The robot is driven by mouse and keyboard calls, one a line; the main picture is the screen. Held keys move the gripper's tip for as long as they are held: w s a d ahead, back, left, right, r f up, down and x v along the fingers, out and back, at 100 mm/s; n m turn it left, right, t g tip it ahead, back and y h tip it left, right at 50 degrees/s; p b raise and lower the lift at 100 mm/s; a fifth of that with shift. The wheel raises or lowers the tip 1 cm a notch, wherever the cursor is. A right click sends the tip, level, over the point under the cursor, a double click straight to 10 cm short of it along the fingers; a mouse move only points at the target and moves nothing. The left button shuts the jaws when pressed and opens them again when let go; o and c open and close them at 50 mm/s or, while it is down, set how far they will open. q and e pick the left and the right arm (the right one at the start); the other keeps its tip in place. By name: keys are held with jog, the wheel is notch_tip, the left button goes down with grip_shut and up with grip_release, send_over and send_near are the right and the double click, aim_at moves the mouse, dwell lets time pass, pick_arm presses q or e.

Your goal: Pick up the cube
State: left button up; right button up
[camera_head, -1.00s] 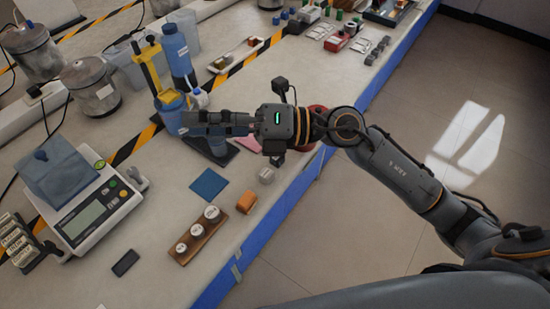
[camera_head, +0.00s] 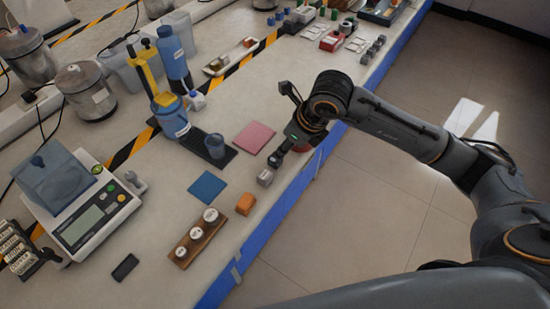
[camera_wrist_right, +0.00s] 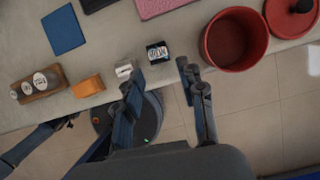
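Several small blocks lie near the front edge of the bench. The orange block (camera_head: 245,203) also shows in the right wrist view (camera_wrist_right: 88,86). A grey-white cube (camera_head: 265,177) lies beside it and also shows in the wrist view (camera_wrist_right: 124,69). A black cube with a white label (camera_wrist_right: 157,52) shows in the wrist view, just beyond the fingertips; in the head view the gripper seems to hide it. My right gripper (camera_head: 277,158) points down over the bench edge. In the wrist view its two fingers (camera_wrist_right: 158,72) are apart with nothing between them. My left gripper is not in view.
A red pot (camera_wrist_right: 235,40) stands right of the black cube. A wooden holder with white-topped weights (camera_head: 197,238), a blue mat (camera_head: 207,186), a pink mat (camera_head: 254,137) and a scale (camera_head: 90,216) lie around. The bench edge drops to the floor.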

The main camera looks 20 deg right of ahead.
aim_at(275, 161)
jog(key=x, duration=0.2)
jog(key=p+x, duration=0.1)
jog(key=x, duration=0.2)
jog(key=shift+w+a+f, duration=0.15)
jog(key=shift+a+f, duration=0.1)
jog(key=shift+a, duration=0.05)
jog(key=shift+w+f, duration=0.15)
jog(key=shift+f, duration=0.25)
grip_shut()
